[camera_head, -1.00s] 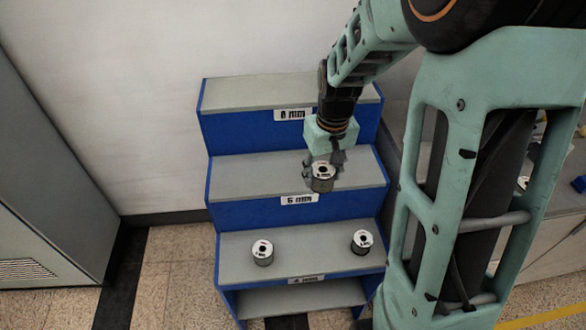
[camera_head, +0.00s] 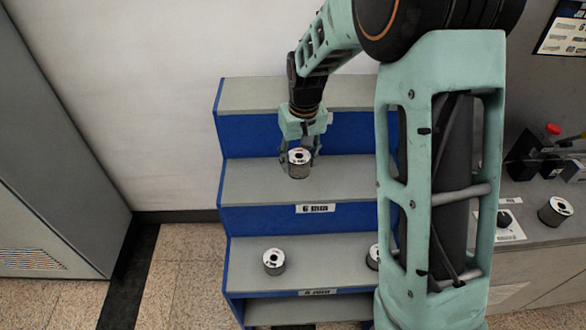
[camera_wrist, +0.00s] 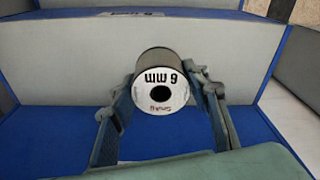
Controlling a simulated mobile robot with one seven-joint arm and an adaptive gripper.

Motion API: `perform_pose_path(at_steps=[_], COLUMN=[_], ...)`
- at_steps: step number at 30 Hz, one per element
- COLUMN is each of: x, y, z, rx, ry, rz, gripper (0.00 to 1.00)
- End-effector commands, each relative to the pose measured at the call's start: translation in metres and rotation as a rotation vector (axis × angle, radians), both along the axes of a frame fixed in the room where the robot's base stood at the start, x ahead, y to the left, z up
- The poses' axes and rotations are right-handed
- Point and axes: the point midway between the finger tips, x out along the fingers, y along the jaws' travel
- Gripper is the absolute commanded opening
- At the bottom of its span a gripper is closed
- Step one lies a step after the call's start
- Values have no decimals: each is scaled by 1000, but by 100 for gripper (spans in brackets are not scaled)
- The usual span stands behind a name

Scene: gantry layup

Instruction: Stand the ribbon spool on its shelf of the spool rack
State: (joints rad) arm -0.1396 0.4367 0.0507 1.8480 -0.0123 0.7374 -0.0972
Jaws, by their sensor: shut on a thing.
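The ribbon spool (camera_head: 299,164) is a small dark cylinder with a white top face. In the wrist view the spool (camera_wrist: 160,95) shows its face reading "6 mm". My gripper (camera_head: 299,158) is shut on it, one finger on each side; the fingers also flank it in the wrist view. The spool is upright at the back left of the middle shelf (camera_head: 345,182) of the blue and grey spool rack (camera_head: 250,222). That shelf bears a "6 mm" label (camera_head: 316,209). I cannot tell whether the spool's base touches the shelf.
Two spools stand on the lower shelf, one at left (camera_head: 274,261) and one at right (camera_head: 372,257), partly hidden by my arm. Another spool (camera_head: 555,210) is on the counter at right. The middle shelf's front is clear. A grey cabinet (camera_head: 60,150) stands at left.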

Motion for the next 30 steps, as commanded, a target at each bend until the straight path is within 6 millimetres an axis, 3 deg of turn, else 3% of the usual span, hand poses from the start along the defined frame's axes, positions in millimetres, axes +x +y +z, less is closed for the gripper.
perform_pose_path(at_steps=[11, 18, 29, 30], x=[15, 15, 16, 15], y=[15, 15, 16, 15], z=[-25, -55, -60, -60], rx=[-1, -1, 0, -1], ry=[-1, 0, -3, -1], rz=[1, -1, 0, 0], gripper=[3, 3, 3, 46])
